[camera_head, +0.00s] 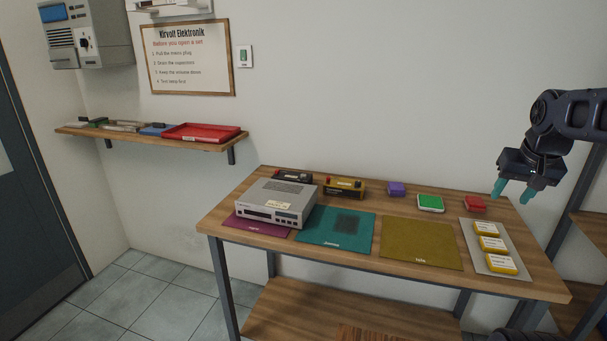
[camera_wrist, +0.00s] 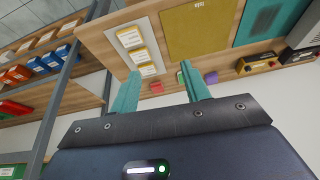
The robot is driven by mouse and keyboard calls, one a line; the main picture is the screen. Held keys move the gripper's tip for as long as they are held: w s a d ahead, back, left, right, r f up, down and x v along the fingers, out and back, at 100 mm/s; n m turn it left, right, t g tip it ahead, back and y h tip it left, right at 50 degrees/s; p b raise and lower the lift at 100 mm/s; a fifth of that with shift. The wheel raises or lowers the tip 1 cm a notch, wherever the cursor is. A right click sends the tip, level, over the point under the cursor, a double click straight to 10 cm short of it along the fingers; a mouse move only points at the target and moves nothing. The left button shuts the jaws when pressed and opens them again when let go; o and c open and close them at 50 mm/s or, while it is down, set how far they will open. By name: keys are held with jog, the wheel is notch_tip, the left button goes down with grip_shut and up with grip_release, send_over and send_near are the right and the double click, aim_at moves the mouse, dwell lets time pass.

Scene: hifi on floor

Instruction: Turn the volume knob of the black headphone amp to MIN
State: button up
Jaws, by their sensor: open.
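A small black box (camera_head: 293,177), which looks like the headphone amp, stands at the back left of the workbench, partly hidden behind a silver hi-fi unit (camera_head: 272,204). A dark box, apparently the same one, also shows at the right of the wrist view (camera_wrist: 297,56). Its knob and markings are too small to read. My gripper (camera_head: 514,191) is open and empty, raised near the bench's right end, well apart from the amp. Its two teal fingers also show in the wrist view (camera_wrist: 158,72).
A yellow-and-black box (camera_head: 345,187) stands right of the black one. Purple (camera_head: 397,189), green (camera_head: 430,203) and red (camera_head: 475,203) items line the back edge. Yellow labelled boxes sit on a grey mat (camera_head: 501,265) at right. The olive mat (camera_head: 420,243) is clear.

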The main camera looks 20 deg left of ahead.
jog(key=w+a+r+m+g, duration=0.1)
jog(key=w+a+r, duration=0.35)
jog(key=w, duration=0.55)
jog(key=w+a+r+m, duration=0.1)
jog(key=w+a+r, duration=0.4)
jog(key=w, duration=0.4)
jog(key=w+a+f+m+g, duration=0.1)
jog(key=w+a+m+g, duration=0.1)
jog(key=w+a, duration=1.3)
jog(key=m+g, duration=0.1)
jog(key=m, duration=0.3)
send_over(303, 175)
notch_tip(303, 175, down, 21)
notch_tip(303, 175, down, 11)
jog(key=shift+w+d+r, duration=0.1)
jog(key=c, duration=1)
